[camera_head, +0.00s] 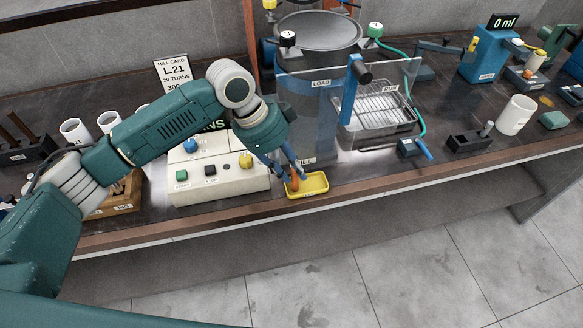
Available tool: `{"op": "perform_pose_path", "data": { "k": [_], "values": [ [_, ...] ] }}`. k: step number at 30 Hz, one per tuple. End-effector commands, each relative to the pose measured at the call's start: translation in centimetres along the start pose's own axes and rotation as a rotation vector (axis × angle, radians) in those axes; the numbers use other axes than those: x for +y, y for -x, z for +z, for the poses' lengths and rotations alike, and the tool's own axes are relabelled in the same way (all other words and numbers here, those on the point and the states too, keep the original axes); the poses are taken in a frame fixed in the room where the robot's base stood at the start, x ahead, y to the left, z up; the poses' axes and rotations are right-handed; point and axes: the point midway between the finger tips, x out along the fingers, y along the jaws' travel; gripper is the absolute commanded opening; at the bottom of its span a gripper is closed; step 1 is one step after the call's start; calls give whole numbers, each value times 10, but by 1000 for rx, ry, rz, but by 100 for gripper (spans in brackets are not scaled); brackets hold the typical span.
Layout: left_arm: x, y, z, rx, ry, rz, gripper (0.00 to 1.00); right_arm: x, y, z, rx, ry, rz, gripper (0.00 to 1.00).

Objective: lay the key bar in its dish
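The yellow dish (318,184) sits near the front edge of the bench, just right of the white control box. An orange bar (294,184), which looks like the key bar, is at the dish's left end. My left gripper (293,178) reaches down over that end, its blue fingers closing in on the bar from both sides. The fingers look shut on the bar and hide part of it. I cannot tell whether the bar touches the dish floor. My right gripper is not in view.
The white control box (215,183) with coloured buttons stands left of the dish. Behind it are the clear guard panel (325,105) and a wire rack in a tray (378,112). The bench's front edge (380,178) is close by.

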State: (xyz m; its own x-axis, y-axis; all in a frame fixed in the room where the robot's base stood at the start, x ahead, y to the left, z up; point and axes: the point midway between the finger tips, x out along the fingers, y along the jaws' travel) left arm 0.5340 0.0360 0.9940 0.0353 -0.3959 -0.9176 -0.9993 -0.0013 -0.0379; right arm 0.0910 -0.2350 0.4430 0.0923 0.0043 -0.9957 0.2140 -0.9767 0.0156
Motion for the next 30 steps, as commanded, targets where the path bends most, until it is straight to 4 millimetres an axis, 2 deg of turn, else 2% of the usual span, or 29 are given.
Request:
{"op": "perform_pose_path", "data": {
  "k": [5, 12, 18, 23, 30],
  "values": [
    [-2, 25, 1, 0, -1, -5, 26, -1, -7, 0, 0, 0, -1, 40],
    [-2, 78, 1, 1, 0, -7, 26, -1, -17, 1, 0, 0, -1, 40],
    [-1, 108, 0, 0, 0, -2, 26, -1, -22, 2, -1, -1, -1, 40],
    [-1, 119, 0, 0, 1, -1, 26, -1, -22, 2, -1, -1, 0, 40],
    [0, 120, 0, 0, 1, 0, 26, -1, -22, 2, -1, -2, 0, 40]
  ]
}}
